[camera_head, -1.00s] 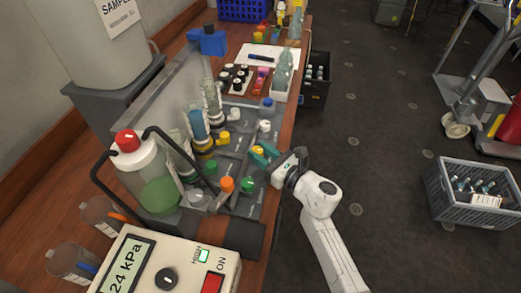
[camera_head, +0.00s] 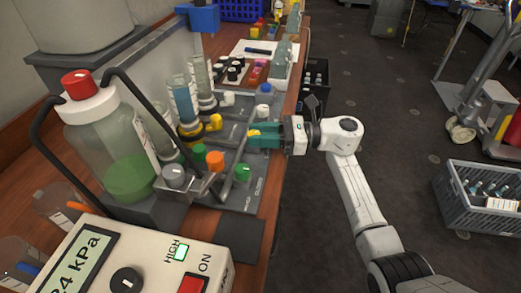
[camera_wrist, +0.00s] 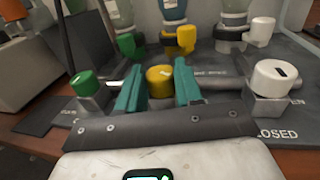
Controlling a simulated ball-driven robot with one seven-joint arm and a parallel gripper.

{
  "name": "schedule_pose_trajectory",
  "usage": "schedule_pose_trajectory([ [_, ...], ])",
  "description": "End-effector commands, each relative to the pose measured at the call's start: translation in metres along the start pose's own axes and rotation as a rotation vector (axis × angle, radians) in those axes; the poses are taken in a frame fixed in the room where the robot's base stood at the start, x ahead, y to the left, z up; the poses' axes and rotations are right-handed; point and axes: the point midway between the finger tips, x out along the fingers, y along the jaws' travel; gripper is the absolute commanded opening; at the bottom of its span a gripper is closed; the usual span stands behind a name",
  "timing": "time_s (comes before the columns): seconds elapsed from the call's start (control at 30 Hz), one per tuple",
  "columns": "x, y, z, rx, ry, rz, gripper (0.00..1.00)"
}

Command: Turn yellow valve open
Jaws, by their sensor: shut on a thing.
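The yellow valve (camera_wrist: 160,80) is a round yellow knob on the grey manifold plate. In the wrist view it sits between the two teal fingers of my gripper (camera_wrist: 157,88), which is shut on it. In the head view my gripper (camera_head: 264,136) reaches in from the right at the plate's right side. There the fingers hide most of the yellow knob (camera_head: 254,133). A green valve (camera_wrist: 84,83) is left of my gripper in the wrist view. A white valve (camera_wrist: 273,78) is right of it, next to the printed word CLOSED.
An orange valve (camera_head: 215,161) and a green one (camera_head: 243,172) are near my fingers. Glass columns (camera_head: 187,105), a large bottle (camera_head: 115,140) with black tubes and a pressure box (camera_head: 130,260) crowd the left. A grey crate (camera_head: 490,190) is on the floor. The open floor is at right.

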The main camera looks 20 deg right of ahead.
Motion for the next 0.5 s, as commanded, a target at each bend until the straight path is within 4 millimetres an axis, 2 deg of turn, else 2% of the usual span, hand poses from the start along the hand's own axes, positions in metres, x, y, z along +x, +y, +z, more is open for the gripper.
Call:
schedule_pose_trajectory([
  [0.03, -0.0001, -0.0015, -0.0097, -0.005, 0.001, 0.028, 0.05],
  [0.5, 0.0012, -0.0053, -0.0101, -0.004, 0.002, 0.294, 0.05],
])
